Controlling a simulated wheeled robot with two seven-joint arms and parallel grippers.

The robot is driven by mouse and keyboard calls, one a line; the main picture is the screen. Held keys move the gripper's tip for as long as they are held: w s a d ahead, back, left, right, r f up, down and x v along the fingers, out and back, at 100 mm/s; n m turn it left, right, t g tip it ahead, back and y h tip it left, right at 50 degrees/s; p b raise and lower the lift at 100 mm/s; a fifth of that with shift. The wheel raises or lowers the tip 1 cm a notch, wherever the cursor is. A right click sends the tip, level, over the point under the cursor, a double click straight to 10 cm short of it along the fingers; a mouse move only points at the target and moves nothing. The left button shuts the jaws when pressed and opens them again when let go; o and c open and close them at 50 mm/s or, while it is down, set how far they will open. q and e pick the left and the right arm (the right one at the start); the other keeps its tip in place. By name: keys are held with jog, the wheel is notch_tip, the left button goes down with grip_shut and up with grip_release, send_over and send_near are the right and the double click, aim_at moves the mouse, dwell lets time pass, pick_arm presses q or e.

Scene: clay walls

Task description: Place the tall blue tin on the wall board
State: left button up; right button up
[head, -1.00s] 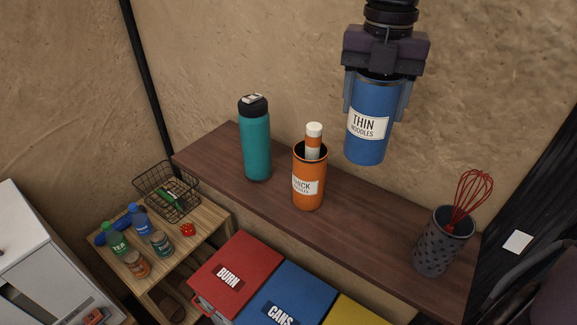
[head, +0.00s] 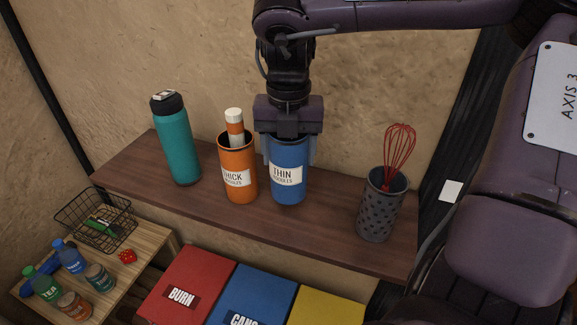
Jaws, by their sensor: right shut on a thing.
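The tall blue tin (head: 289,188), labelled "THIN NOODLES", is upright at the wall board (head: 320,233), a dark brown wooden shelf. Its base appears to be at the board's surface; I cannot be sure it touches. My right gripper (head: 289,155) comes from above, with its fingers on either side of the tin's upper part, shut on it. The tin is just right of an orange tin (head: 239,190) labelled "THICK NOODLES", with a narrow gap or none between them. My left gripper is not in view.
A teal bottle (head: 178,150) stands left on the board. A perforated grey holder (head: 380,212) with a red whisk (head: 399,150) stands right, with bare board between it and the blue tin. Red (head: 190,278), blue (head: 255,290) and yellow (head: 328,306) bins are below.

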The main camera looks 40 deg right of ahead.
aim_at(288, 170)
notch_tip(288, 170, down, 4)
jog(key=shift+a+r+p, duration=0.15)
jog(key=shift+r+p, duration=0.05)
jog(key=shift+p, duration=0.25)
jog(key=shift+f, duration=0.4)
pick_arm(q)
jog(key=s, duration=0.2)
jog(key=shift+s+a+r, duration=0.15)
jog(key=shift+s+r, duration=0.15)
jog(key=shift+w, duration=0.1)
pick_arm(e)
jog(key=o, duration=1)
jog(key=shift+f, duration=0.1)
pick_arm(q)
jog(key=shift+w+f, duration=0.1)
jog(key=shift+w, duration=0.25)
